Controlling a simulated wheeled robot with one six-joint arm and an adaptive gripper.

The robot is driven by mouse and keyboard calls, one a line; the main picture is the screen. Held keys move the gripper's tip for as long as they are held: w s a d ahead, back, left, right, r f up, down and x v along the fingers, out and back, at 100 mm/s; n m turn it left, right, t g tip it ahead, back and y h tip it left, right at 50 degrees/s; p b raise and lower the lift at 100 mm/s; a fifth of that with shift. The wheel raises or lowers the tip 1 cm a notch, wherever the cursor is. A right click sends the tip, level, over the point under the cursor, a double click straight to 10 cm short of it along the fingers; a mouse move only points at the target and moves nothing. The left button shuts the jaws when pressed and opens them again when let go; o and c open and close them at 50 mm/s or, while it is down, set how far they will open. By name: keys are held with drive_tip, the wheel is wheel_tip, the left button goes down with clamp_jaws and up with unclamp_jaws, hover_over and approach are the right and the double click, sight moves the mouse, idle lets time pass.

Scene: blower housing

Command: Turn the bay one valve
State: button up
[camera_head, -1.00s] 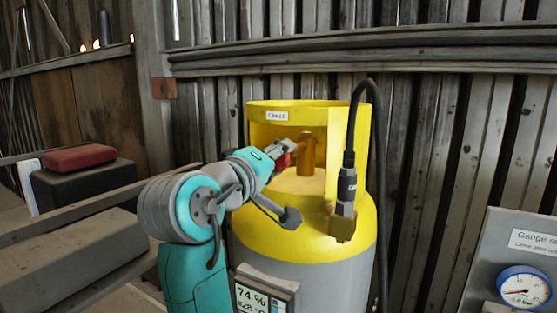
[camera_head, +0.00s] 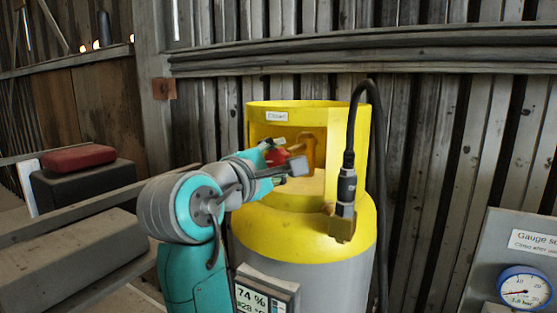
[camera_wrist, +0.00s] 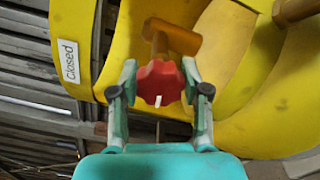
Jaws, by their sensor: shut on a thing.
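The valve is a red lobed handwheel (camera_wrist: 158,84) on a brass-coloured stem and body (camera_wrist: 172,38), inside the yellow collar (camera_head: 352,130) of a gas cylinder. In the wrist view my gripper (camera_wrist: 160,80) is shut on the handwheel, with one finger on each side of its rim. In the head view the handwheel (camera_head: 280,157) shows only in part behind my gripper. A white label (camera_wrist: 68,62) on the collar reads "Closed".
A black hose (camera_head: 375,110) with a connector (camera_head: 346,187) runs down the cylinder's right side. A panel with a gauge (camera_head: 525,290) stands at the lower right. A display (camera_head: 262,297) reads 74 %. A red case (camera_head: 78,158) lies on a dark box at left.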

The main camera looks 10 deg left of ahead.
drive_tip(key=shift+n, duration=0.6)
drive_tip(key=o, duration=1.2)
drive_tip(key=shift+c, duration=0.2)
drive_tip(key=v, duration=1.2)
